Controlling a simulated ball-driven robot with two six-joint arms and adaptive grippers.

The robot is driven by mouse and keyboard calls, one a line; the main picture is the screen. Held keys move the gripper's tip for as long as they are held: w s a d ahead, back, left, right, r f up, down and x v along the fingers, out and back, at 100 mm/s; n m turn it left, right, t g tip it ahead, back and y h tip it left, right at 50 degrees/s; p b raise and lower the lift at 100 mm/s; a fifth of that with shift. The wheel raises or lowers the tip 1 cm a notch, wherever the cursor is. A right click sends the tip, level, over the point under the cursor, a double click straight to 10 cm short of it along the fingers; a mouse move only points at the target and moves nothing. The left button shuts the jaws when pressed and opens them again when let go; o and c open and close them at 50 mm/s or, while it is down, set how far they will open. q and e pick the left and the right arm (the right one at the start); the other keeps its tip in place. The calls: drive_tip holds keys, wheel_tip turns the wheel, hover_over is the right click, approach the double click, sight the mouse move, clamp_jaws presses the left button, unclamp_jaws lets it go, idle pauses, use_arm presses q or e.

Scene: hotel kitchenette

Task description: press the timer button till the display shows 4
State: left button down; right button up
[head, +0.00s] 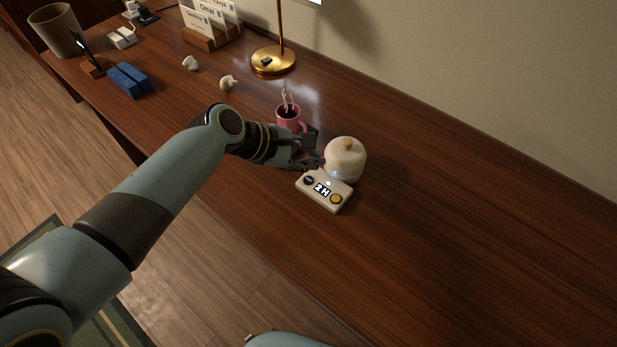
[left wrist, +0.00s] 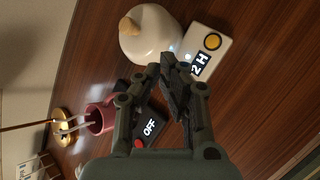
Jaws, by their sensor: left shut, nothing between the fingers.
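The white timer box (head: 323,190) lies on the desk in front of a round cream pot-like device (head: 345,158). Its display (head: 322,189) reads "2 H". A yellow button (head: 336,199) is at its right end and a dark round button (head: 308,181) at its left end. My left gripper (head: 312,164) is shut and empty, with its tips close to the dark-button end. In the left wrist view the fingertips (left wrist: 172,62) cover that end, while the yellow button (left wrist: 213,41) shows clear. I cannot tell whether the tips touch the box. My right gripper is not in view.
A dark device (left wrist: 146,128) reading "OFF" with a red button lies beside my left gripper. A pink mug (head: 288,118) stands behind the gripper. A brass lamp base (head: 273,61) is farther back. The desk to the right is clear.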

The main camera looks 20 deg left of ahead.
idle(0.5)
use_arm(q)
wheel_tip(320, 180, up, 4)
drive_tip(key=shift+f+b, duration=0.1)
drive_tip(key=shift+b, duration=0.55)
drive_tip(key=b, duration=0.9)
hover_over(310, 182)
wheel_tip(310, 182, down, 8)
drive_tip(key=shift+r, duration=0.1)
drive_tip(key=shift+f, duration=0.5)
